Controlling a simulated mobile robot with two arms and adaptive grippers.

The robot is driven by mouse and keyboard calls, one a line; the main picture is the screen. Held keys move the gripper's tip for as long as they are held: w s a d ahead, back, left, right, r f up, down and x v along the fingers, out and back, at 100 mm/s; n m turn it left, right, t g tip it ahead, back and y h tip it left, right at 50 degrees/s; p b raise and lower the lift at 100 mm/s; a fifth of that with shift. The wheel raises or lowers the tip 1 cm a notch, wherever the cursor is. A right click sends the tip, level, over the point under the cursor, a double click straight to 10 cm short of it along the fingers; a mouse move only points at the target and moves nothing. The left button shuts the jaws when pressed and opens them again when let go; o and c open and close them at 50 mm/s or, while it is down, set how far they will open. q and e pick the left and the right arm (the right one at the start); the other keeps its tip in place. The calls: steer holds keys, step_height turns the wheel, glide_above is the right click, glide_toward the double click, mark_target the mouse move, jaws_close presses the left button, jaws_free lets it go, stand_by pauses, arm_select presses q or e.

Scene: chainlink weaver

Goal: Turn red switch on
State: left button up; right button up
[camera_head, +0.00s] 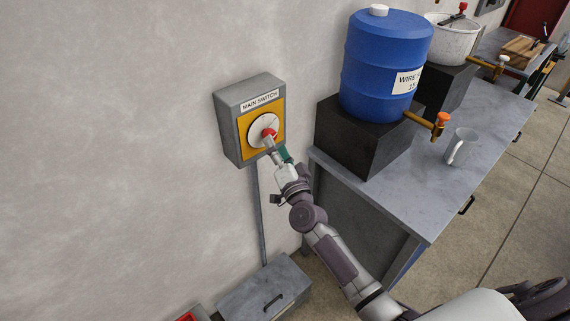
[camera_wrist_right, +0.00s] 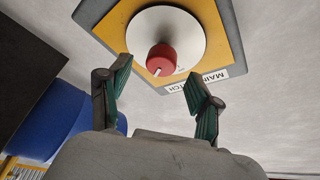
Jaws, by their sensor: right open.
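The red switch (camera_head: 268,134) is a round red knob on a white disc with a yellow plate, on a grey wall box (camera_head: 229,116) labelled MAIN SWITCH. In the right wrist view the red knob (camera_wrist_right: 161,59) has a pale mark on its face, pointing to the lower left there. My right gripper (camera_head: 277,146) is at the front of the box, close to the knob. In the wrist view my right gripper (camera_wrist_right: 160,84) is open, its green-padded fingers on either side below the knob. I cannot tell whether a finger touches it. My left gripper is not in view.
A blue barrel (camera_head: 382,65) with a tap stands on a black block on the workbench (camera_head: 415,200), right of the box. A grey metal box (camera_head: 262,290) lies below the switch. The wall left of it is clear.

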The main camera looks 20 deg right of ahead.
steer(key=v, duration=0.7)
steer(key=shift+s, duration=0.45)
steer(key=s+f+n+g+b, duration=0.2)
steer(key=s+f+g, duration=0.15)
steer(key=f, duration=0.95)
steer(key=s+a+f+n+g+y+b, duration=0.1)
steer(key=s+f+n+g, duration=0.3)
steer(key=f, duration=0.9)
steer(key=s+f+n+g+b, duration=0.15)
steer(key=s+f, duration=0.45)
steer(key=f, duration=0.7)
steer(key=s+d+f+n+g+b, duration=0.1)
steer(key=s+f+g, duration=0.2)
steer(key=s+f, duration=0.5)
steer(key=s+d+f+n+g+h+b, duration=0.1)
steer(key=s+f+g, duration=0.3)
steer(key=s+f, duration=0.4)
steer(key=s+d+f+n+g+b, duration=0.2)
steer(key=s+f, duration=0.6)
steer(key=s, duration=1.1)
steer(key=shift+n+g+b, duration=0.4)
steer(key=shift+n+g, duration=0.25)
steer(key=shift+g, duration=0.05)
steer(key=shift+s+d, duration=0.15)
